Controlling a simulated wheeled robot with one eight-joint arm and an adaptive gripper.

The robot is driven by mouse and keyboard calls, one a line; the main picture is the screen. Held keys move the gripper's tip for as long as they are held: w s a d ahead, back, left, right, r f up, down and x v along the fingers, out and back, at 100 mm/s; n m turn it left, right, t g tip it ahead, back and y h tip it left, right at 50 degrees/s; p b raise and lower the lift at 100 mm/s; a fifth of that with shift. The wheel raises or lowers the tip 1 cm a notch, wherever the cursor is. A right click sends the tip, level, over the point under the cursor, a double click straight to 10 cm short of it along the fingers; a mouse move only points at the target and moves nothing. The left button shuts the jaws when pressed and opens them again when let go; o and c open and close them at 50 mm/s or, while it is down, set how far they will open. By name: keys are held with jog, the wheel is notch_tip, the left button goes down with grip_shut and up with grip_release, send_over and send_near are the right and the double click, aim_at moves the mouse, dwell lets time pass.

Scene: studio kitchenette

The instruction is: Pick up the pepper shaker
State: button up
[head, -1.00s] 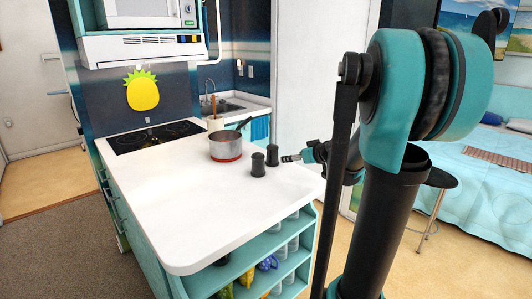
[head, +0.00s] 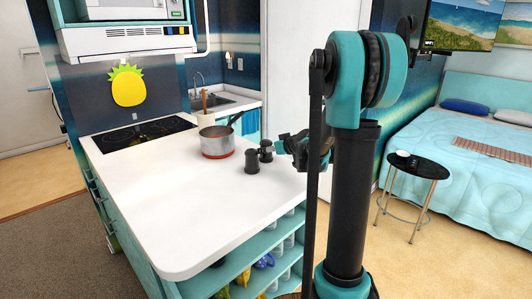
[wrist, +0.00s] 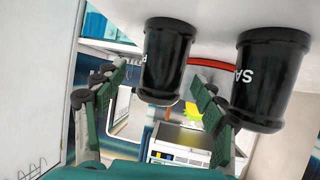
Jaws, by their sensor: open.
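Two black shakers stand upright on the white counter. The pepper shaker (head: 266,151), marked with a "P" in the wrist view (wrist: 166,62), is the farther one, close to my gripper (head: 285,147). The salt shaker (head: 251,163) stands nearer the head camera, and its "SA" lettering shows in the wrist view (wrist: 266,80). The wrist picture is upside down, with the counter along the top. My gripper is open, its green-padded fingers (wrist: 160,85) on either side of the pepper shaker in that view. The right finger overlaps the salt shaker's edge. Whether either finger touches a shaker I cannot tell.
A steel pot (head: 217,143) with a dark handle stands behind and left of the shakers. A utensil crock (head: 205,119) and a sink (head: 222,101) are farther back. The stovetop (head: 145,134) is at the far left. The front counter (head: 185,215) is clear.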

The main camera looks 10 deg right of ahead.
jog(key=shift+x, duration=3.4)
jog(key=shift+a+r, duration=0.1)
jog(key=c, duration=1.5)
